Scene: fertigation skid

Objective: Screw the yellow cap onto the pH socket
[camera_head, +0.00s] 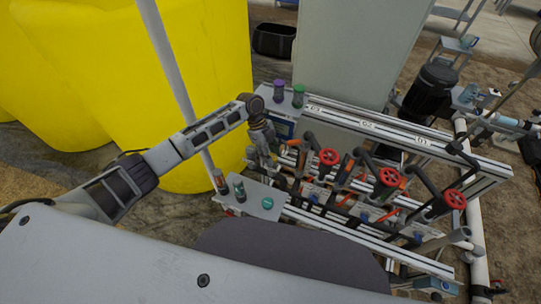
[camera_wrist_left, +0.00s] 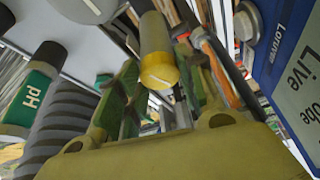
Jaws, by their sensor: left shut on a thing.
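My left gripper (camera_head: 265,143) is over the left end of the skid, beside the blue meter. In the left wrist view, its fingers (camera_wrist_left: 155,85) are shut on a cylinder with a yellow end, which appears to be the yellow cap (camera_wrist_left: 160,70). In the head view the gripper hides the cap. A dark cylinder with a green band reading "pH" (camera_wrist_left: 35,90) stands at the left of the wrist view, apart from the cap. I cannot tell whether it is the pH socket. My right gripper is not in view.
The blue meter (camera_head: 283,129) also fills the right of the wrist view (camera_wrist_left: 295,65). Purple-topped (camera_head: 279,91) and green-topped (camera_head: 298,96) bottles stand behind. A front plate (camera_head: 255,208) bears a teal cap (camera_head: 267,202). Red handwheels (camera_head: 328,157) and pipes crowd the right; yellow tanks stand left.

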